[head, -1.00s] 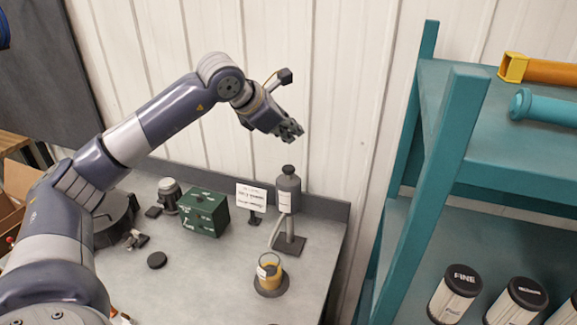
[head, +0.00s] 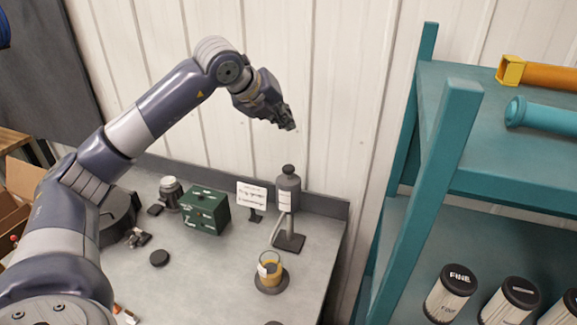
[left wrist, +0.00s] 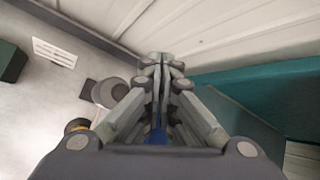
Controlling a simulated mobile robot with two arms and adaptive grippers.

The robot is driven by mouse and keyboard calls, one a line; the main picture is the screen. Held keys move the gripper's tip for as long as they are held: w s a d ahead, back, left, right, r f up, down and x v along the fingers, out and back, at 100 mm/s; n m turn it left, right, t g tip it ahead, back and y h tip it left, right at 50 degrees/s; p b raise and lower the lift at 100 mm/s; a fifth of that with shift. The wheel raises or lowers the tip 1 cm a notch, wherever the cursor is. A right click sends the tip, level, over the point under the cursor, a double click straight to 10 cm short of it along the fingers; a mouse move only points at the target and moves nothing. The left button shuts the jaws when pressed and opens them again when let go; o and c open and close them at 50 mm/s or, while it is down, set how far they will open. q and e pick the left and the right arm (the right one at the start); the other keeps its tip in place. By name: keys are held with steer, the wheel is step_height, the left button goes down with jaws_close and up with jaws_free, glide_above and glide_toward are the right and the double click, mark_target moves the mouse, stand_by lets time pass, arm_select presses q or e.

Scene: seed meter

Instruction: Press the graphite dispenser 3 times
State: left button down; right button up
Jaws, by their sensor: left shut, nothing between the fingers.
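The graphite dispenser (head: 288,194) is a grey cylinder with a dark round knob on top and a white label, held on a stand with a dark square base. It stands at the back right of the grey bench. It also shows from above in the left wrist view (left wrist: 108,93), left of the fingers. A glass with yellow contents (head: 270,269) stands on a dark disc in front of it. My left gripper (head: 289,122) is shut and empty, in the air above the dispenser's knob and apart from it. My right gripper is not in view.
A white sign (head: 251,193) and a green box (head: 206,211) stand left of the dispenser. A teal shelf (head: 440,160) with tubes and several filters rises to the right. The wall is close behind. The bench front (head: 215,295) has free room.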

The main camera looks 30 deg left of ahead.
arm_select(q)
steer(key=shift+f, duration=0.1)
steer(key=b, duration=0.6)
glide_above(285, 166)
step_height(285, 166, down, 8)
steer(key=shift+w+r, duration=0.1)
steer(key=shift+r, duration=0.05)
steer(key=shift+f, duration=0.5)
steer(key=shift+f+b, duration=0.1)
steer(key=shift+b, duration=0.3)
stand_by(0.5)
steer(key=shift+f+b, duration=0.25)
steer(key=shift+b, duration=0.15)
steer(key=shift+f+b, duration=0.9)
steer(key=shift+f, duration=0.15)
stand_by(0.8)
steer(key=shift+r, duration=0.1)
steer(key=shift+r+p, duration=0.9)
steer(key=shift+r, duration=0.35)
steer(key=shift+r, duration=0.15)
